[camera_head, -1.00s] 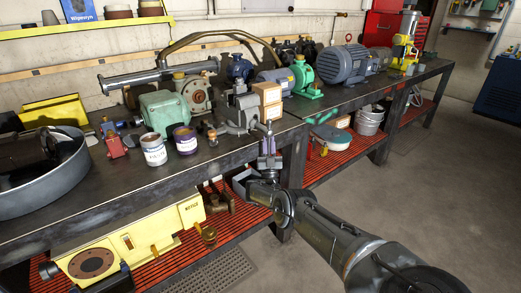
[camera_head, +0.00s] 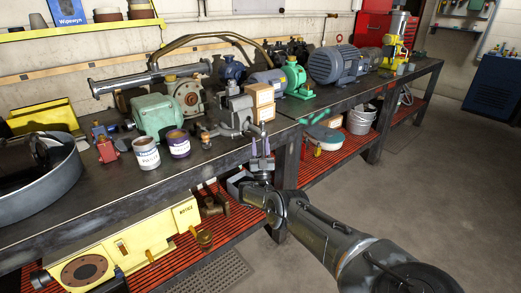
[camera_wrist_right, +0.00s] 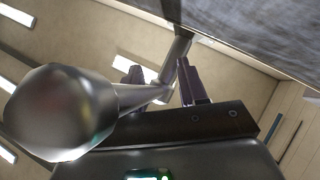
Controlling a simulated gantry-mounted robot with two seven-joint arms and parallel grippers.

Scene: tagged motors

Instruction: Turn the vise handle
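The grey metal vise (camera_head: 236,114) stands at the front edge of the workbench, left of a tan box. In the right wrist view its handle (camera_wrist_right: 60,112) shows as a bar with a large round knob close to the camera, joined to a screw rod (camera_wrist_right: 181,42) coming from above. My right gripper (camera_head: 261,145) is upright just in front of the vise, below the bench-top level. Its two purple fingers stand apart. In the wrist view the bar crosses by the fingers (camera_wrist_right: 160,72); I cannot tell whether it touches them. My left gripper is out of view.
Paint cans (camera_head: 146,152), a green motor (camera_head: 156,116) and a metal basin (camera_head: 68,183) stand left of the vise. The tan box (camera_head: 260,101) is close on the right. The bench edge and red lower shelf (camera_head: 337,155) are near my right arm. The floor is clear.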

